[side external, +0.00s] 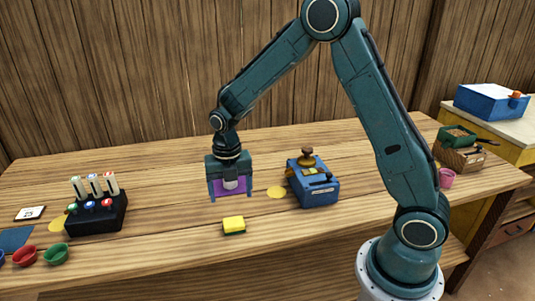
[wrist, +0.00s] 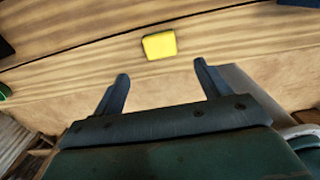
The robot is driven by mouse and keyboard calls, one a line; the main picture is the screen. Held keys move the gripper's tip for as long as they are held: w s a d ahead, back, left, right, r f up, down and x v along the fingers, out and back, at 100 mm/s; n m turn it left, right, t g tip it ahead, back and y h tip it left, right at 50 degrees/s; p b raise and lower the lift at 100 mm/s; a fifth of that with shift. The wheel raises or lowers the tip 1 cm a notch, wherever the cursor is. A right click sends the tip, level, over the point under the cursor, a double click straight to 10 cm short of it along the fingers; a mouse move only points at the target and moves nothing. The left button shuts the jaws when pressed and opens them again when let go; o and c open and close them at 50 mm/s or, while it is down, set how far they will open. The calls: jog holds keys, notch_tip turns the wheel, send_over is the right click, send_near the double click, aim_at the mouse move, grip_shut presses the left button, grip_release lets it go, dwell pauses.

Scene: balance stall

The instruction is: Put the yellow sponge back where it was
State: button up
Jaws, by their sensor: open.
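The yellow sponge (side external: 233,224) lies flat on the wooden table near its front edge, with a dark green underside showing in the side external view. In the wrist view the sponge (wrist: 159,45) lies on the planks beyond the fingertips, roughly centred between them. My gripper (side external: 230,196) is open and empty, above the table; in the side external view it appears just above the sponge. Both of its fingers (wrist: 160,80) show apart in the wrist view, with nothing between them.
A blue box (side external: 318,191) with a brass-coloured piece on top stands right of the sponge. Yellow discs (side external: 277,192) lie on the table. A black rack (side external: 96,214) with several upright pieces stands at left, near red and green bowls (side external: 54,253). Table around the sponge is clear.

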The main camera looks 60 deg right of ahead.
jog(key=shift+r, duration=0.6)
jog(key=s+r+m+t, duration=0.3)
jog(key=s+r+m, duration=0.8)
jog(key=r+m, duration=0.3)
jog(key=s+a+r+m+t, duration=0.1)
jog(key=s+r+m, duration=0.3)
jog(key=s+m, duration=0.9)
jog(key=shift+s+r+t, duration=0.4)
jog(key=shift+s+t, duration=0.1)
jog(key=shift+t, duration=0.3)
